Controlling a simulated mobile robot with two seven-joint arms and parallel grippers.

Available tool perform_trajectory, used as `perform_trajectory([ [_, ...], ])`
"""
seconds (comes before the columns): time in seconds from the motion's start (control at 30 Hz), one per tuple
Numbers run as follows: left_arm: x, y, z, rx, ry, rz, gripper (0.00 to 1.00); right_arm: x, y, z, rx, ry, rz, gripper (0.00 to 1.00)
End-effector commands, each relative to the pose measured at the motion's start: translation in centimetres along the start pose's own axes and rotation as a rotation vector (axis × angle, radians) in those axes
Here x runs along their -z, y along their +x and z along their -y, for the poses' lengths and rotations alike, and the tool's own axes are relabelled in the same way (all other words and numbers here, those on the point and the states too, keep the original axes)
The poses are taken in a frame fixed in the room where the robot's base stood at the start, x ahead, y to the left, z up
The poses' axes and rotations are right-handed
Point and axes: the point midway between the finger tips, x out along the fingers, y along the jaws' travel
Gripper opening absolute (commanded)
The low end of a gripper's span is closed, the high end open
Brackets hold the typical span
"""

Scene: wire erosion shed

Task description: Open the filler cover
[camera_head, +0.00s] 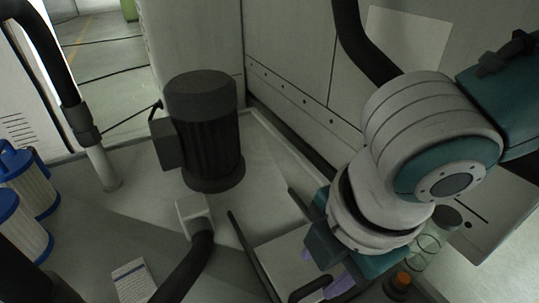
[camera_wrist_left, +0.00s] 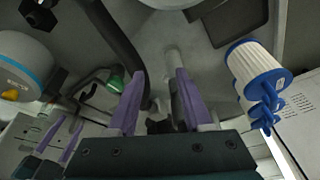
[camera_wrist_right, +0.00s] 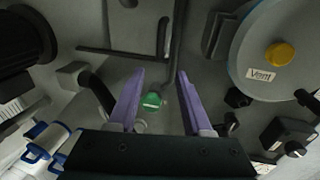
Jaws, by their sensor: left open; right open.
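A pale flat panel with a dark bow handle (camera_head: 312,289), which looks like the filler cover (camera_head: 283,252), lies at the bottom centre of the head view between dark bars. It appears shut. In the right wrist view the panel (camera_wrist_right: 132,30) and its handle (camera_wrist_right: 162,38) lie at the top, beyond my fingertips. My right gripper (camera_head: 328,272) is open, with purple fingers above the panel's right side in the head view; it seems empty and apart from the handle. My left gripper (camera_wrist_left: 158,78) is open and empty in its wrist view; the head view does not clearly show it.
A dark motor (camera_head: 205,130) stands behind the panel. Blue-capped filters (camera_head: 27,185) and a pipe are at left. A green cap (camera_wrist_right: 152,101) lies below the panel in the right wrist view. A round "Vent" lid (camera_wrist_right: 283,53) with a yellow knob is at right.

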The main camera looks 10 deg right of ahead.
Motion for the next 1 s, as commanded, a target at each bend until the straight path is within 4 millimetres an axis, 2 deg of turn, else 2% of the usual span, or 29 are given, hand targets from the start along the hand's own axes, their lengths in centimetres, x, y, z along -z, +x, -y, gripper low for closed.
perform_trajectory([
  [0.03,-0.2,0.7,0.0,0.0,0.001,0.0,0.5,-0.6,0.7,-0.1,-0.001,0.0,0.012,0.5],
  [0.17,-0.3,1.0,0.0,0.0,0.001,0.001,0.5,-0.9,1.6,-0.1,0.001,-0.002,0.019,0.5],
  [0.4,-1.0,2.8,-0.1,-0.001,0.001,0.003,0.5,-0.9,6.3,0.0,0.001,-0.001,0.02,0.5],
  [0.6,-1.4,4.0,-0.2,-0.001,0.001,0.003,0.5,-1.0,9.3,0.0,0.001,-0.001,0.018,0.5],
  [0.73,-1.5,4.3,-0.2,-0.001,0.0,0.003,0.5,-1.0,10.2,-0.1,0.0,-0.003,0.017,0.5],
  [1.0,-1.5,4.3,-0.3,-0.004,-0.004,0.002,0.5,-1.0,10.3,-0.1,0.0,-0.002,0.017,0.5],
])
